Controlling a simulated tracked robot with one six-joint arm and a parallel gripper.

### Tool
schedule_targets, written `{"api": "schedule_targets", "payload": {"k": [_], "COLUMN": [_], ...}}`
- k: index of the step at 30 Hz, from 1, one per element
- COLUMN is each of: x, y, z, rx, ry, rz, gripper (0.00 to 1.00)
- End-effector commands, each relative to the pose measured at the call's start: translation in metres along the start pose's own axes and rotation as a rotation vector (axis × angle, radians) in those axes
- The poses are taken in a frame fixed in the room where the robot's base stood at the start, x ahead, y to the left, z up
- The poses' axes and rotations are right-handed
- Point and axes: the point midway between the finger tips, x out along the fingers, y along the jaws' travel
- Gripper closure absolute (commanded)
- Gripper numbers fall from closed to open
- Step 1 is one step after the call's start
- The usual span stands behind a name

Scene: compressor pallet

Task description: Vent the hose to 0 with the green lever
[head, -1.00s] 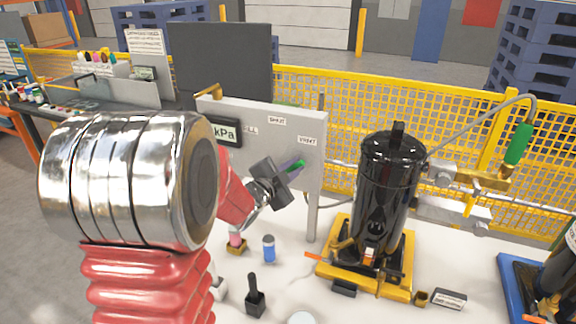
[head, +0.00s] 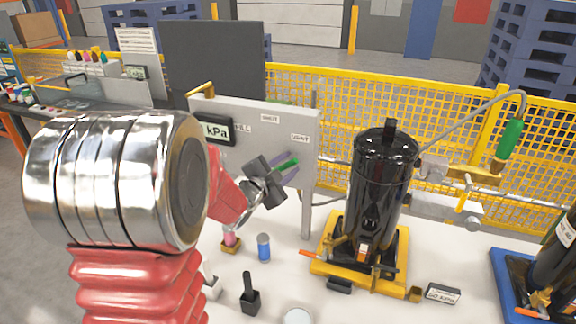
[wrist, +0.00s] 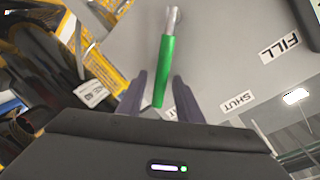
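The green lever (head: 287,165) is on the grey panel (head: 255,112), below the VENT label (head: 300,138). In the wrist view the green lever (wrist: 164,72) hangs from a metal stem, its free end toward a label partly hidden by a finger. My gripper (head: 284,170) is at the lever. In the wrist view my gripper (wrist: 160,88) is open, with one dark finger on each side of the lever and a gap on both sides. The kPa display (head: 214,131) is partly covered by my arm, so its number is hidden. A thin grey hose (head: 470,112) arches at the right.
A black cylinder (head: 378,190) stands on a yellow base (head: 330,262) right of the panel. Yellow mesh fencing (head: 440,120) runs behind.

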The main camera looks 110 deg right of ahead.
Motion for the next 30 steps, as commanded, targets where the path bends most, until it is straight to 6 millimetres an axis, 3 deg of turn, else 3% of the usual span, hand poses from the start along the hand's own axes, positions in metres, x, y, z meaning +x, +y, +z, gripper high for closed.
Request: {"api": "schedule_targets", "payload": {"k": [30], "x": [-0.129], "y": [0.001], "z": [0.0], "rx": [0.001], "ry": [0.0], "rz": [0.0], "gripper": [0.68]}}
